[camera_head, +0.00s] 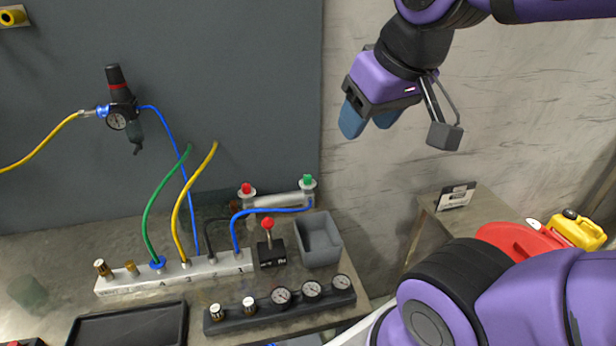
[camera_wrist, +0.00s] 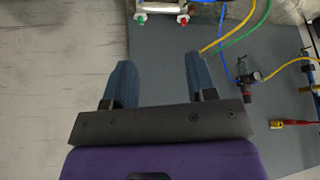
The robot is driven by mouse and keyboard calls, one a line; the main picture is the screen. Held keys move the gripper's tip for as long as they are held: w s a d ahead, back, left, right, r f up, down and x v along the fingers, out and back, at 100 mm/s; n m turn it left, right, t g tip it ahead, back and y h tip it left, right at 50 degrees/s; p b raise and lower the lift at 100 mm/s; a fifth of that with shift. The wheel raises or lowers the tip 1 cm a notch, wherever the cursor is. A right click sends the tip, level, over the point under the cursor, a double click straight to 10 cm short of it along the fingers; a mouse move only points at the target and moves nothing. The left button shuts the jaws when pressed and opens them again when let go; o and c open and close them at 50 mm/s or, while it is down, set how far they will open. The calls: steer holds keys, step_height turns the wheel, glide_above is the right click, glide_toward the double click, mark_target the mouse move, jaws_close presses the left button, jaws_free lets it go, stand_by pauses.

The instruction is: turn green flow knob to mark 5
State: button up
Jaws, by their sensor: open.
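The green knob (camera_head: 308,181) tops the right end of a grey cylinder (camera_head: 277,200) at the back of the bench. A red knob (camera_head: 247,188) tops its left end. In the wrist view the green knob (camera_wrist: 140,19) and the red knob (camera_wrist: 183,19) show at the top edge, upside down. Any mark scale is too small to read. My gripper (camera_head: 368,120) is open and empty, high above and to the right of the green knob. Its two blue fingers (camera_wrist: 160,75) are apart with nothing between them.
A blue hose (camera_head: 272,210) runs to the cylinder's right end. A grey bin (camera_head: 318,240) and a red-topped lever valve (camera_head: 270,248) stand in front of it. A manifold (camera_head: 215,266) with green, yellow and blue hoses lies left. The wall area beside my gripper is clear.

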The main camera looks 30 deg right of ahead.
steer(key=w+d+n+g, duration=0.15)
steer(key=w+n, duration=0.25)
steer(key=w, duration=0.6)
steer(key=n+g, duration=0.4)
steer(key=n, duration=0.7)
glide_above(308, 176)
step_height(308, 176, down, 22)
steer(key=shift+t, duration=0.25)
step_height(308, 176, down, 10)
steer(key=shift+f, duration=0.1)
steer(key=c, duration=0.9)
steer(key=shift+c, duration=0.2)
